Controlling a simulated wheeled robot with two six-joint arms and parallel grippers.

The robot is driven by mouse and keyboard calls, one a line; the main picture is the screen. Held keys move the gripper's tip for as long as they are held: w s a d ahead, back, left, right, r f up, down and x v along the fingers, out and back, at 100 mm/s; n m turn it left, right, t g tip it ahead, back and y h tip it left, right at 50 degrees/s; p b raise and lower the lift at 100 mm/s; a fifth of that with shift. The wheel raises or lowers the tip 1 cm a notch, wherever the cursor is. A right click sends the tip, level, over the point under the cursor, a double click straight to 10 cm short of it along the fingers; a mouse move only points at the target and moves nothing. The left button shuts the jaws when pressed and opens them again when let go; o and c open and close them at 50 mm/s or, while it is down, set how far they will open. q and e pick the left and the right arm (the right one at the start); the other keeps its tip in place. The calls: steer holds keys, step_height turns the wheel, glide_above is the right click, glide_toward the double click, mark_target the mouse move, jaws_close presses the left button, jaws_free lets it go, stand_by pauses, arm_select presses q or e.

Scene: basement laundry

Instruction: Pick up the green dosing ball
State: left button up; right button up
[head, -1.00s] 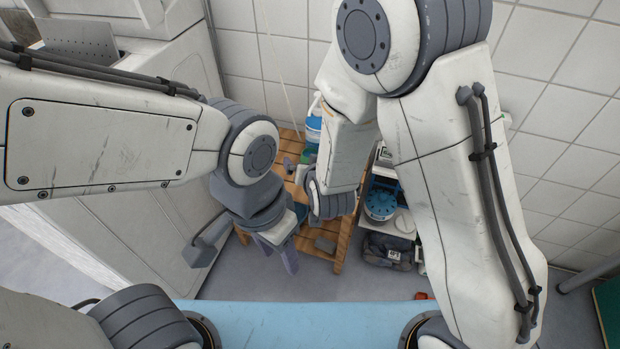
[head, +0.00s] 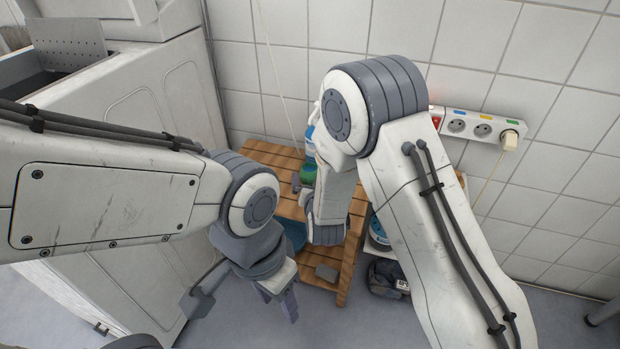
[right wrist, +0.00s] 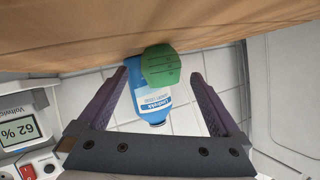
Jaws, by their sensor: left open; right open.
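The green dosing ball (right wrist: 161,65) shows in the right wrist view with dark marks on its side, between the fingers of my right gripper (right wrist: 160,76). The fingers are spread and I see no contact; how deep the ball sits between them is hard to tell. In the head view the green ball (head: 308,175) is on the slatted wooden table, partly hidden by my right arm, which also hides most of that gripper. My left gripper (head: 280,306) hangs open and empty in front of the table, low in the head view.
A blue-labelled bottle (right wrist: 151,96) stands close behind the ball. The wooden table (head: 270,158) is against the tiled wall. A white machine (head: 120,100) is at the left. A power strip (head: 475,126) is on the wall at the right. A dark item (head: 386,279) sits right of the table.

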mark_target(310, 179)
steer(key=x, duration=0.3)
steer(key=shift+a+f+b, duration=0.1)
steer(key=shift+b, duration=0.3)
steer(key=c, duration=1.5)
